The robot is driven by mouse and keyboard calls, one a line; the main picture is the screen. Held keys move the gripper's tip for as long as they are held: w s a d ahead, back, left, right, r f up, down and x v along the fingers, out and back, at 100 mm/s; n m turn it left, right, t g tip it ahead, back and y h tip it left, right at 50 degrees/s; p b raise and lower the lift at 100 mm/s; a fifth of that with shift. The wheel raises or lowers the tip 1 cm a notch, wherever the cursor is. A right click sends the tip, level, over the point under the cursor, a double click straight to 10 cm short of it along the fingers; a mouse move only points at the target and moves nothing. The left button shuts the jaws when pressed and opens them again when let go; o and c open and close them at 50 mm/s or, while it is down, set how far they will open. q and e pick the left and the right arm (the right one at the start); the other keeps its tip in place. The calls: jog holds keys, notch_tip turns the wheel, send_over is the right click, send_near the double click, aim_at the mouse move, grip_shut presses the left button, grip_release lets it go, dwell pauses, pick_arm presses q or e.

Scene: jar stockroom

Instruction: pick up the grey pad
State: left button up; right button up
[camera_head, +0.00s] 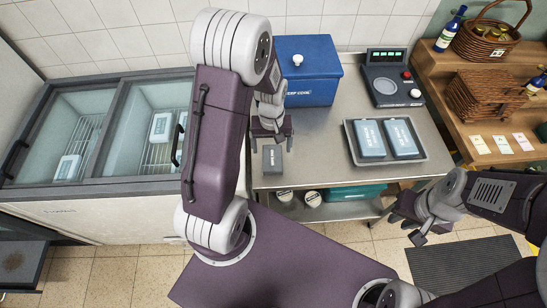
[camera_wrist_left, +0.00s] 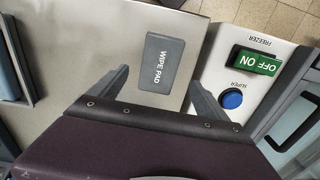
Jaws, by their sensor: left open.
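The grey pad (camera_head: 272,159) lies flat near the left front edge of the steel table. In the left wrist view the pad (camera_wrist_left: 161,63) is a dark grey rectangle with rounded corners, lettered "WIPE PAD". My left gripper (camera_head: 273,142) is open just above and behind the pad in the head view. In the left wrist view the open fingers of my left gripper (camera_wrist_left: 158,90) frame the pad's near end, one to each side, with no visible contact. My right gripper (camera_head: 416,229) hangs empty over the floor, right of the table; its jaws look apart.
A blue lidded box (camera_head: 309,78) and a device with a green display (camera_head: 389,82) stand at the back of the table. A tray (camera_head: 418,134) holds two blue packs at right. A chest freezer (camera_head: 100,188) stands left of the table. A wooden shelf with baskets is far right.

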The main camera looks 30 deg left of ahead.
aim_at(273, 157)
pick_arm(q)
jog(key=f, duration=0.4)
jog(key=shift+s+d+f, duration=0.1)
jog(key=shift+s+d, duration=0.1)
jog(key=shift+f, duration=0.4)
jog(key=c, duration=1.5)
jog(key=shift+w+r, duration=0.15)
jog(key=shift+r, duration=0.45)
notch_tip(273, 157, up, 3)
jog(key=shift+f, duration=0.1)
jog(key=s+d+r, duration=0.7)
jog(key=d, duration=0.2)
jog(key=shift+d, duration=0.15)
jog(key=shift+s, duration=0.1)
